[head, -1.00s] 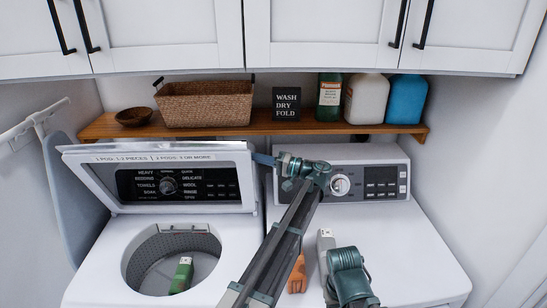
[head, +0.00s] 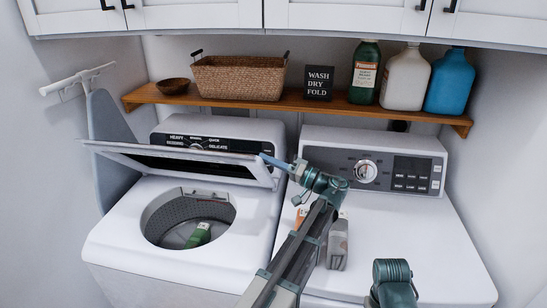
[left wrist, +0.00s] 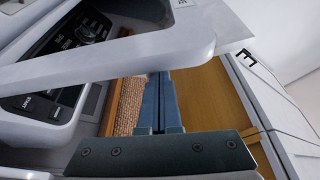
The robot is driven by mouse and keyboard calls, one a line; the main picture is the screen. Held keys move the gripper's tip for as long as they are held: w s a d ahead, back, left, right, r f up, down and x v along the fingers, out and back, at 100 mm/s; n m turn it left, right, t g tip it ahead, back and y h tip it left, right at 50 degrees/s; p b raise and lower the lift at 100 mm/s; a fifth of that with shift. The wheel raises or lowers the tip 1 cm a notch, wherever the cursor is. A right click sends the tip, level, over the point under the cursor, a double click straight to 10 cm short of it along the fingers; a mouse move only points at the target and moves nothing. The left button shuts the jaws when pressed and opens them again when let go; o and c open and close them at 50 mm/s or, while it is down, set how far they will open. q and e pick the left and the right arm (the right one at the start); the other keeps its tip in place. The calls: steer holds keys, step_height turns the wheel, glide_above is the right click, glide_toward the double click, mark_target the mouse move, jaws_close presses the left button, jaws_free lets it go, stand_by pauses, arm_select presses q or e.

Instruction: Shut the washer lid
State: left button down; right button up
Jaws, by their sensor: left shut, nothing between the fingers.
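The washer (head: 110,235) stands on the left with its drum opening uncovered. Its white-framed lid (head: 262,174) with a dark window is tilted partway down over the rear of the washer top, clear of the opening. My left gripper (head: 268,160) is shut and empty at the lid's upper right corner, on the back side. In the left wrist view, the closed blue fingers (left wrist: 160,88) point up beside the lid frame (left wrist: 170,45), which crosses in front of their tips; contact cannot be told. My right gripper is out of view.
A green bottle (head: 199,235) lies in the drum. The dryer (head: 430,240) stands on the right with a grey container (head: 337,243) on top. A wooden shelf (head: 225,102) above holds a basket (head: 240,80), sign and bottles. An ironing board (head: 108,130) leans at left.

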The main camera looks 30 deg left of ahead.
arm_select(q)
steer(key=s+d+f+b, duration=0.2)
steer(key=s+f+b, duration=0.5)
steer(key=f, duration=0.1)
steer(key=shift+r, duration=0.1)
stand_by(0.5)
step_height(320, 180, up, 4)
steer(key=r+p, duration=0.1)
steer(key=p, duration=0.3)
steer(key=w+d+f+b, duration=0.2)
steer(key=d+f+b, duration=0.1)
steer(key=d, duration=0.6)
steer(key=shift+w+f+b, duration=0.25)
steer(key=shift+f+b, duration=0.1)
steer(key=shift+f, duration=0.4)
